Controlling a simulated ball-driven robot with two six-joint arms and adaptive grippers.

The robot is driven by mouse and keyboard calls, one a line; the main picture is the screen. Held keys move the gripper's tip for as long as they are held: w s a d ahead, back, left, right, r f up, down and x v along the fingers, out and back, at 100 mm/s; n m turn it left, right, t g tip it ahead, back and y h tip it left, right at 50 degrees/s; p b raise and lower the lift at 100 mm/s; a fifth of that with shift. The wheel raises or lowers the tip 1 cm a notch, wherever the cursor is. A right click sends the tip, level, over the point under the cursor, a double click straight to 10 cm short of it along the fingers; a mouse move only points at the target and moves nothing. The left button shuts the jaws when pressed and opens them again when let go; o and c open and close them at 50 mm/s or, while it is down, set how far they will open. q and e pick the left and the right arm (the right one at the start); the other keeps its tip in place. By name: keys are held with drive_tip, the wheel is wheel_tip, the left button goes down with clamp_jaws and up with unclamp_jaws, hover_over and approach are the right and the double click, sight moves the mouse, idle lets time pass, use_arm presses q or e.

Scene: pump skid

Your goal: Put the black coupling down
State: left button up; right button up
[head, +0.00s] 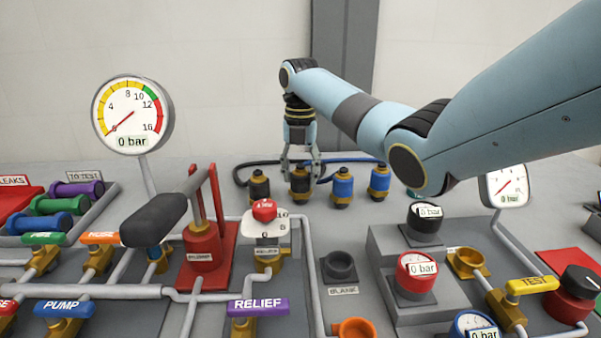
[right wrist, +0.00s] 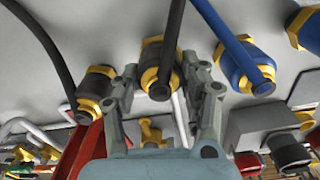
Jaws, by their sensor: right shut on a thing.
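My right gripper (head: 300,168) reaches down at the back of the bench and is shut on a black coupling (head: 300,186) with brass-coloured ends. The coupling is upright, level with its neighbours; whether its base touches the bench I cannot tell. In the right wrist view, my right gripper (right wrist: 160,80) has its fingers on both sides of this black coupling (right wrist: 158,62), with a black hose running from it. A second black coupling (head: 259,187) stands just left of it; it also shows in the right wrist view (right wrist: 96,88). My left gripper is not in view.
Two blue couplings (head: 342,187) stand close to the right, with hoses behind. In front are a red hand pump (head: 202,245), a red-capped valve (head: 265,211), an empty grey socket marked BLANK (head: 340,268) and gauges on grey blocks (head: 425,220). Little bench is free between the couplings.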

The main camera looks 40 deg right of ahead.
drive_tip(key=shift+f, duration=0.15)
drive_tip(key=o, duration=1.3)
wheel_tip(320, 180, up, 10)
drive_tip(key=shift+r+p, duration=0.75)
drive_tip(key=shift+r, duration=0.05)
drive_tip(key=shift+r+p, duration=0.35)
drive_tip(key=shift+r, duration=0.1)
